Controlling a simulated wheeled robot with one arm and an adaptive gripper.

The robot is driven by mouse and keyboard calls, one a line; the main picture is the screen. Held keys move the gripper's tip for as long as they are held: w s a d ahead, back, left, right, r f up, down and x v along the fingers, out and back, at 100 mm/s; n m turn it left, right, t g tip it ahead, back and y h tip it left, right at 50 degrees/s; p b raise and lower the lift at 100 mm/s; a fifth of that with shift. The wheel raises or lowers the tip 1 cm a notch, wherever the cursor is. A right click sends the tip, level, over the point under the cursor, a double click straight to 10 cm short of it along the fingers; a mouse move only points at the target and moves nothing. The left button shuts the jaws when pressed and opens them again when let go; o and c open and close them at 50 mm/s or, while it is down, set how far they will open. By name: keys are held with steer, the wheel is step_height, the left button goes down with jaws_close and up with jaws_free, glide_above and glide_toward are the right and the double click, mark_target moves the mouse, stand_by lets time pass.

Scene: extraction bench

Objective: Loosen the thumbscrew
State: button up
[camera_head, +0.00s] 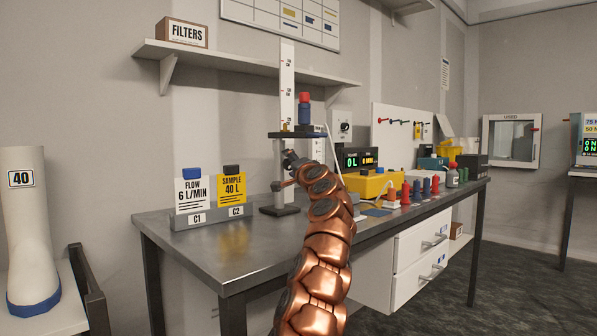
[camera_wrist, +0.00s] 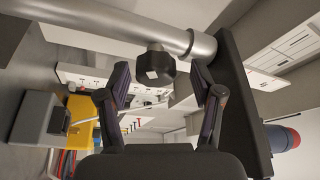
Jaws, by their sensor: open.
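The thumbscrew is a dark knob (camera_wrist: 155,68) with a pale spot on its end, in the wrist view. It sticks out from a bright metal post (camera_wrist: 150,28) that crosses the top of that view. My gripper (camera_wrist: 160,78) is open, with one finger on each side of the knob in the picture and a visible gap on both sides. I cannot tell how deep the knob sits between the fingertips. In the head view my gripper (camera_head: 291,160) is beside the post of the stand (camera_head: 279,170), and my arm hides part of this area.
The stand's dark platform (camera_wrist: 243,100) is close beside the right finger. A red-capped blue bottle (camera_head: 304,110) stands on top. The bench (camera_head: 205,255) holds a card holder (camera_head: 185,222) at left and a yellow box (camera_head: 372,184) at right. The bench's front left is clear.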

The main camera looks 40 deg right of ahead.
steer(key=v, duration=0.6)
steer(key=shift+f, duration=0.2)
stand_by(0.5)
steer(key=shift+s, duration=0.15)
